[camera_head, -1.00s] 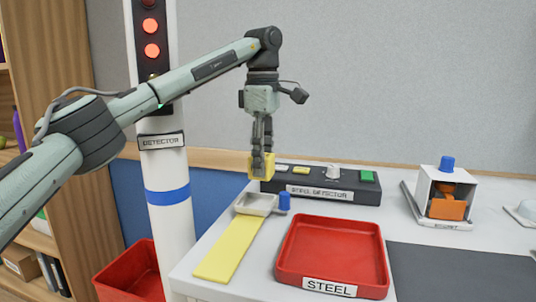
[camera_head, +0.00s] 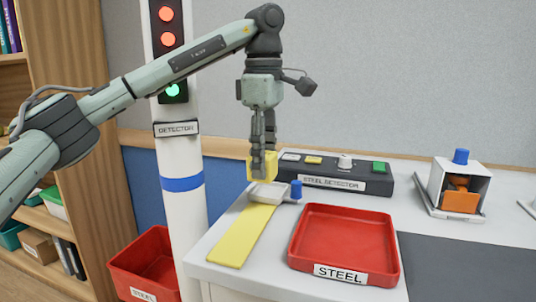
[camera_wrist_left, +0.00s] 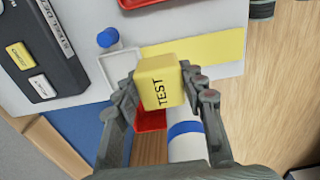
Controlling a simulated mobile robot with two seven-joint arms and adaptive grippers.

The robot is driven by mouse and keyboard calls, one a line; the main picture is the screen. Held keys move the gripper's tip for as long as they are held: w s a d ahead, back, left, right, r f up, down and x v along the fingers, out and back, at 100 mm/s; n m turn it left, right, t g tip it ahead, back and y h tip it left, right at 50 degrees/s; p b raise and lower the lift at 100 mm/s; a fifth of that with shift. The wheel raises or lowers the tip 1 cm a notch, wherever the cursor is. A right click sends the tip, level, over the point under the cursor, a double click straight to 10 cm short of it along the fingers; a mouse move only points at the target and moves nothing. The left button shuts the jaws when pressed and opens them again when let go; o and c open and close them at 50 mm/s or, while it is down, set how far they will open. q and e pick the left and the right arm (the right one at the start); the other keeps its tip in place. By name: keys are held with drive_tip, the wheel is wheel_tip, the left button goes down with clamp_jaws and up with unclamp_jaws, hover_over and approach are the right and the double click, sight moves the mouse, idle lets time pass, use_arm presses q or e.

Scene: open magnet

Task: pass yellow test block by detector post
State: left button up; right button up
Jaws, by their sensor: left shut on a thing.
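My left gripper (camera_head: 263,150) is shut on the yellow test block (camera_head: 261,167) and holds it above the table's left back corner, near the small grey tray. In the left wrist view the block (camera_wrist_left: 158,82) sits between the two fingers, with "TEST" on its face. The white detector post (camera_head: 183,210) stands left of the block, apart from it in the head view. It has a blue band, a "DETECTOR" label and a light column with two red lamps and a lit green lamp (camera_head: 173,89). My right gripper is not in view.
A grey tray (camera_head: 262,196) with a blue knob and a yellow strip (camera_head: 241,238) lie below the block. The dark steel detector box (camera_head: 335,180) is behind. A red STEEL tray (camera_head: 345,272) is at right, a red bin (camera_head: 142,262) on the left.

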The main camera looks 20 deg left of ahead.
use_arm(q)
drive_tip(key=s, duration=0.9)
drive_tip(key=shift+s+a, duration=0.2)
drive_tip(key=shift+s, duration=0.15)
